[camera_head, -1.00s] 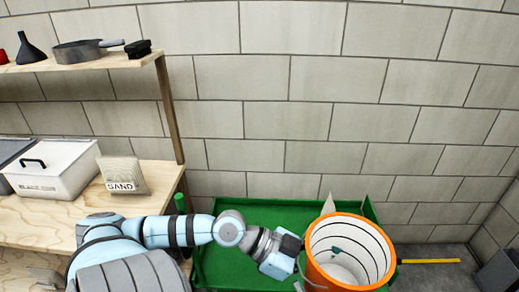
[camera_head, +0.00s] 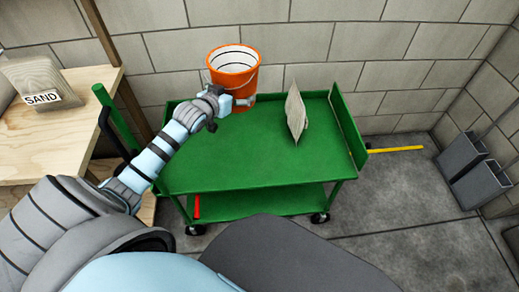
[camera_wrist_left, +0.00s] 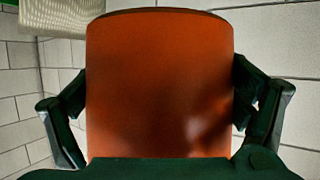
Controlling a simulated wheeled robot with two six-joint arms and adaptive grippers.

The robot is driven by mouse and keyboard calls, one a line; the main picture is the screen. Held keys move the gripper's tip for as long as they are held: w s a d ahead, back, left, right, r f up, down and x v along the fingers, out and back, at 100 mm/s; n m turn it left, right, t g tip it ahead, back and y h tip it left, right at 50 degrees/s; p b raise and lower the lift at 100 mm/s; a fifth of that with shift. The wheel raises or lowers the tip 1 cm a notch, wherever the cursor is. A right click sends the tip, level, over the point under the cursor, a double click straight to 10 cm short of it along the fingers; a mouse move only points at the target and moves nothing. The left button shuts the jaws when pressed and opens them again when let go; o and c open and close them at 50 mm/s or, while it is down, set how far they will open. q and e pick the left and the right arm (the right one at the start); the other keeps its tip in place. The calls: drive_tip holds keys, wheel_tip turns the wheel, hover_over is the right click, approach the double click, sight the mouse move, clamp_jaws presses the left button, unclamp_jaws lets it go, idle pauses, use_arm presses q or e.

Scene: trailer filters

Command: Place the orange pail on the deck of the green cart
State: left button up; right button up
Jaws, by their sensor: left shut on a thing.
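The orange pail (camera_head: 233,78) is upright at the far left part of the green cart (camera_head: 240,160), in front of the block wall. My left gripper (camera_head: 240,101) is shut on the pail's near side. In the left wrist view the orange pail (camera_wrist_left: 160,85) fills the middle, with a finger of the left gripper (camera_wrist_left: 160,110) on each side. The pail's base is near the level of the cart's deck; I cannot tell whether it touches. My right gripper is not in view.
A beige sack-like object (camera_head: 296,112) stands on the deck right of the pail. The deck's middle is bare. A sand bag (camera_head: 40,84) sits on the wooden shelf (camera_head: 75,135) at left. Grey bins (camera_head: 474,168) stand at the right wall. A yellow bar (camera_head: 395,149) lies beyond the cart.

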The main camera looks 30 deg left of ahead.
use_arm(q)
drive_tip(key=shift+w+a+f+n+y+b, duration=0.35)
drive_tip(key=shift+a+f, duration=0.1)
drive_tip(key=shift+f, duration=0.15)
drive_tip(key=shift+w+a+f+n+y+b, duration=0.2)
drive_tip(key=shift+w+a+f+n+y, duration=0.15)
drive_tip(key=shift+f, duration=0.25)
drive_tip(key=b, duration=0.4)
hover_over(237, 141)
wheel_tip(237, 141, down, 9)
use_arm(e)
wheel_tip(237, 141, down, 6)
use_arm(q)
wheel_tip(237, 141, down, 10)
drive_tip(key=b, duration=0.5)
drive_tip(key=shift+b, duration=0.4)
drive_tip(key=o, duration=0.9)
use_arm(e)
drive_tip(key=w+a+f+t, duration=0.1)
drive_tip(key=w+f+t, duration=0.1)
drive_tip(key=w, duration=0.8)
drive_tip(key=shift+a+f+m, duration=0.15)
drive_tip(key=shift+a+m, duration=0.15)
use_arm(q)
drive_tip(key=shift+r, duration=0.15)
